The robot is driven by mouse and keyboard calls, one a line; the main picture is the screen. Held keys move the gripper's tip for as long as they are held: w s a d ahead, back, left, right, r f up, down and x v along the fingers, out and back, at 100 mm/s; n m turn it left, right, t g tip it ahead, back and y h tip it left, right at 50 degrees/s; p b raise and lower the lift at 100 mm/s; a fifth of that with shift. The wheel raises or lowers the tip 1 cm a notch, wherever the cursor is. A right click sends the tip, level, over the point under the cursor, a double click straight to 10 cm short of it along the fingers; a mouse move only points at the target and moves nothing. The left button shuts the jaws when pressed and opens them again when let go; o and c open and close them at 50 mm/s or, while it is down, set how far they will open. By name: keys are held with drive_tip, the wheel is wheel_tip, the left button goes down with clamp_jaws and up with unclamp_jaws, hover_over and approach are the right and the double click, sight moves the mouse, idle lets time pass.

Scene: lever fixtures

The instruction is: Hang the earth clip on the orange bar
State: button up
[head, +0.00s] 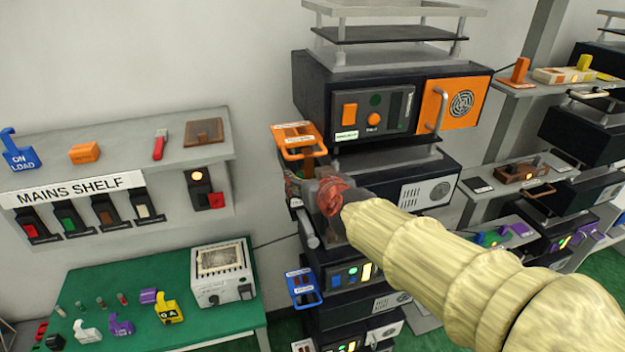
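The orange bar (302,153) is a looped bracket with a labelled top, sticking out from the left side of the dark equipment stack. My gripper (303,193) is just below it, in front of the stack, at the end of my pale ribbed arm. Its fingers are small and partly hidden by the dark red wrist, so I cannot tell whether they are open or shut. I cannot make out a clip in them. No thing in view can be surely named as the earth clip.
A blue bracket (303,287) sticks out lower on the stack. The mains shelf (120,160) is on the left wall. Below it, a green table (185,332) bears small coloured clips and a white instrument (222,270). More racks stand at right.

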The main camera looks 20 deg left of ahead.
drive_tip(key=v, duration=0.6)
drive_tip(key=s+d+f+g+h+b, duration=0.1)
drive_tip(key=s+d+f+g+b, duration=0.35)
drive_tip(key=s+f, duration=0.9)
drive_tip(key=s+d+f+m+h+b, duration=0.2)
drive_tip(key=d+f+b, duration=0.4)
drive_tip(key=d, duration=0.3)
drive_tip(key=s+d+f+m+g+h+b, duration=0.1)
drive_tip(key=s+d+f+b, duration=0.4)
drive_tip(key=d, duration=0.5)
drive_tip(key=s+d+f+m+h+b, duration=0.3)
drive_tip(key=d+f+b, duration=0.3)
drive_tip(key=d+f, duration=0.2)
drive_tip(key=shift+s+d+f+b, duration=0.35)
drive_tip(key=shift+s+d, duration=0.2)
drive_tip(key=shift+d, duration=0.25)
